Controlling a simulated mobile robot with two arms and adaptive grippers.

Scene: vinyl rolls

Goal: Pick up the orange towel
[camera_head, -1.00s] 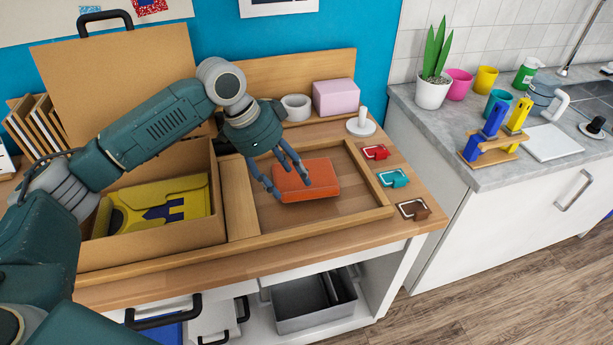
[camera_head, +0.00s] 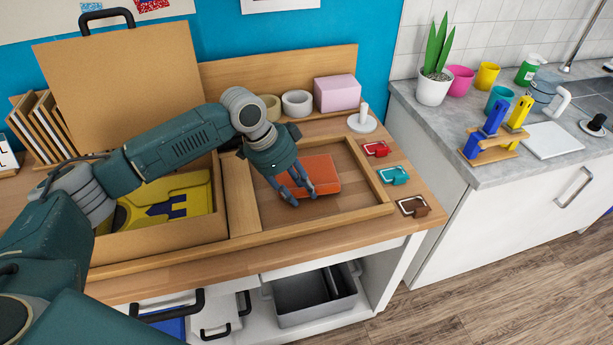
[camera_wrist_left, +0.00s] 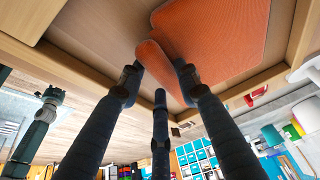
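The orange towel (camera_head: 322,173) lies in the shallow wooden tray (camera_head: 345,206) on the workbench. My left gripper (camera_head: 297,193) is over its left part and hides that edge in the head view. In the left wrist view, the towel (camera_wrist_left: 225,35) has a raised fold between the fingertips of my left gripper (camera_wrist_left: 160,78). The fingers are drawn in on this fold, and the rest of the towel still lies on the tray floor. A teal arm, likely my right one, shows small at the left of the wrist view; its gripper is too small to read.
Red, teal and brown clips (camera_head: 413,207) lie along the right rim. Tape rolls (camera_head: 297,103), a pink box (camera_head: 337,93) and a white holder (camera_head: 363,122) stand behind.

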